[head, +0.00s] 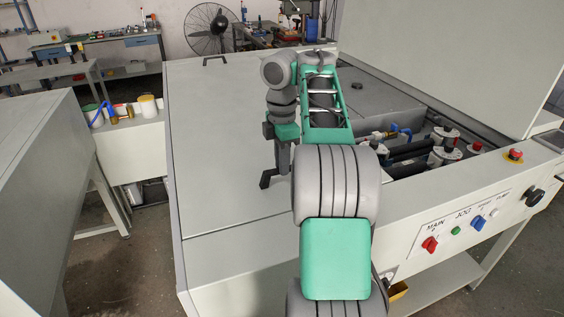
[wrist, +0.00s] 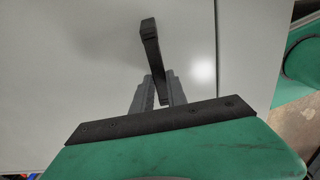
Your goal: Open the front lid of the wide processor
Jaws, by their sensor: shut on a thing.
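The wide processor's light grey lid (head: 215,150) lies flat and looks closed in the head view; part of it fills the wrist view (wrist: 70,50). A dark handle (head: 266,181) stands on it near the front seam. In the wrist view, the handle (wrist: 150,38) reaches between my fingers. My gripper (head: 283,160) is over this handle, and in the wrist view my gripper (wrist: 160,82) is shut on the handle's near part. My arm hides part of the lid's right side in the head view.
A second dark handle (head: 215,59) is at the lid's far edge. An open bay with valves (head: 445,150) lies right of my arm. A control panel with a red knob (head: 430,244) faces front right. A raised grey cover (head: 440,50) stands behind the bay.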

